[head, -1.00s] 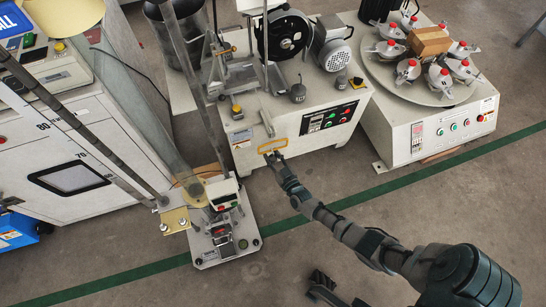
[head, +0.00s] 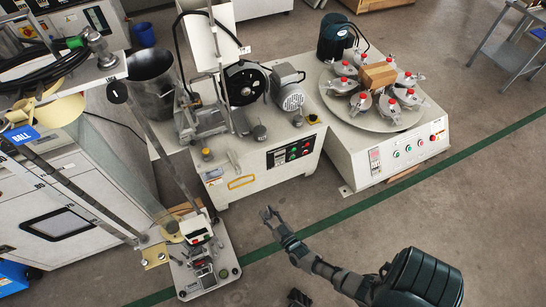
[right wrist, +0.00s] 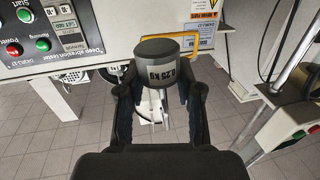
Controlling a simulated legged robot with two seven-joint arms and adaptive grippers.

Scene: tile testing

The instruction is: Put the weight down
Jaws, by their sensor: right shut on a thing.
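The held weight is too small to make out there.
A turntable machine (head: 385,150) stands at right and a column stand (head: 203,265) at lower left.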

